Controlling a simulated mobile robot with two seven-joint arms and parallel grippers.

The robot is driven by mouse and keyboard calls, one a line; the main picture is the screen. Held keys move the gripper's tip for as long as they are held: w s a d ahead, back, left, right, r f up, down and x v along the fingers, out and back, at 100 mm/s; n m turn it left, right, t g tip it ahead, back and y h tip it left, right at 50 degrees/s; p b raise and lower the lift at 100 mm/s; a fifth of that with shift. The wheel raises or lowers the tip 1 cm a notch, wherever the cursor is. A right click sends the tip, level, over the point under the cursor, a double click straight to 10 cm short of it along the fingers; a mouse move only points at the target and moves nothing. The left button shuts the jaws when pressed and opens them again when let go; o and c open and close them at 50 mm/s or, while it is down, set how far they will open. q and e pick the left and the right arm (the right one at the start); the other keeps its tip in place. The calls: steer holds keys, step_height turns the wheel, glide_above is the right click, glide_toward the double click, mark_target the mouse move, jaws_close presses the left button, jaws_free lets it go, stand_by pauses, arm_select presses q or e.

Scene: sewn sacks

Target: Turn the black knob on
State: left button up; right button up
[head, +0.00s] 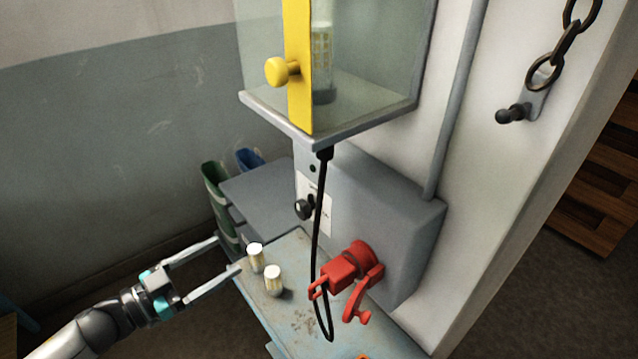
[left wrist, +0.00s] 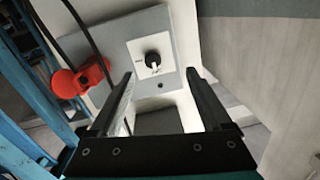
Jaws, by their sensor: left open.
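The black knob (head: 304,209) sits on a white label plate on the front of a grey box (head: 405,225) fixed to the wall. In the left wrist view the black knob (left wrist: 152,59) shows near the top middle, ahead of the fingers, with small markings around it that are too small to read. My left gripper (head: 229,254) is open and empty, to the left of and lower than the knob in the head view, apart from it. In the left wrist view its two fingers (left wrist: 166,88) stand wide apart. My right gripper is in neither view.
A red plug or lever piece (head: 342,272) sticks out of the box. A black cable (head: 317,240) hangs just in front of the knob's right side. Two small pale cylinders (head: 273,280) stand on the blue table (head: 300,315). A glass-sided cabinet with a yellow handle (head: 283,71) hangs above.

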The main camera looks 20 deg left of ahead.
mark_target(299, 212)
arm_select(q)
steer(key=shift+m+h, duration=0.5)
steer(key=shift+h, duration=0.1)
steer(key=x, duration=0.5)
steer(key=r+x, duration=0.1)
steer(key=x, duration=0.5)
steer(key=d+r+p+x, duration=0.1)
steer(key=x, duration=0.4)
steer(key=shift+s+d+r, duration=0.15)
steer(key=shift+d+r, duration=0.05)
steer(key=shift+r, duration=0.05)
jaws_close()
